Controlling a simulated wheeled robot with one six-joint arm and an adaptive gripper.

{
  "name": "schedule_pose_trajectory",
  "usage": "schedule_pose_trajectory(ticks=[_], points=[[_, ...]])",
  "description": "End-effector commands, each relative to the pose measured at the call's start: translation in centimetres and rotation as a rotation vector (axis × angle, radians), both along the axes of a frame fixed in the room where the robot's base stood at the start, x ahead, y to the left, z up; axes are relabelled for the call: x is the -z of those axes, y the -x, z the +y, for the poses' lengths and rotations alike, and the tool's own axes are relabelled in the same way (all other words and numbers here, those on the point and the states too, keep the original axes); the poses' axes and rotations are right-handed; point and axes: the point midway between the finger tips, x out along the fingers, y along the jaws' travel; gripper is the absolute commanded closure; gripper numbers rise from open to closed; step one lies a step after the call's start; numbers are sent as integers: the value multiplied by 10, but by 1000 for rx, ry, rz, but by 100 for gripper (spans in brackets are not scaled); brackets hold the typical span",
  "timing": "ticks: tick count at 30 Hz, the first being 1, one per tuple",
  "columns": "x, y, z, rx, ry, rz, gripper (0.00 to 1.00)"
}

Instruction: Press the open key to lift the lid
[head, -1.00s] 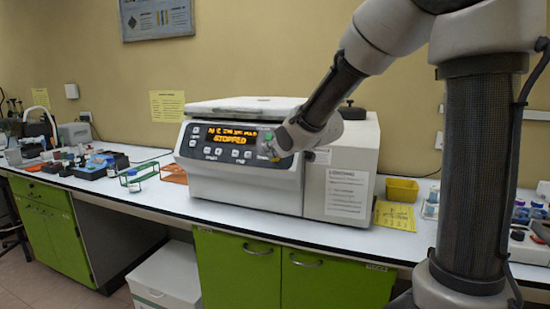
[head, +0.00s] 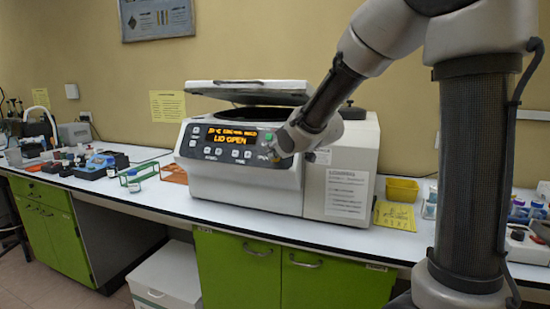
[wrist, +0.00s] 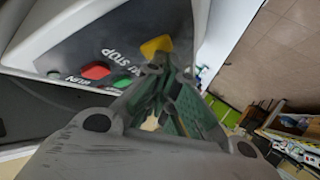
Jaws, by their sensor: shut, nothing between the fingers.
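The centrifuge (head: 240,178) stands on the bench, and its display (head: 232,139) reads "LID OPEN". Its lid (head: 250,90) is raised above the body with a dark gap beneath. My gripper (head: 279,153) is at the right end of the control panel. In the wrist view my gripper (wrist: 160,78) is shut and empty, its tips close to a yellow key (wrist: 156,46); I cannot tell whether they touch it. A red key (wrist: 95,71) and a green key (wrist: 121,82) show left of the fingers.
A yellow bin (head: 402,190) and a yellow sheet (head: 395,215) lie right of the centrifuge. A green rack (head: 138,175) and an orange tray (head: 174,173) are to its left. Bare benchtop runs along the front.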

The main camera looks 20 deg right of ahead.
Motion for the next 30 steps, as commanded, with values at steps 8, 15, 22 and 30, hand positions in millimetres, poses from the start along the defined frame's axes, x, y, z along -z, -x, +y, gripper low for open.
schedule_pose_trajectory(ticks=[8,15,22,30], points=[[-2,2,2,-1,2,-1,100],[-8,10,7,0,0,-1,100],[-8,11,8,0,1,0,100],[-16,18,14,-1,1,-3,100]])
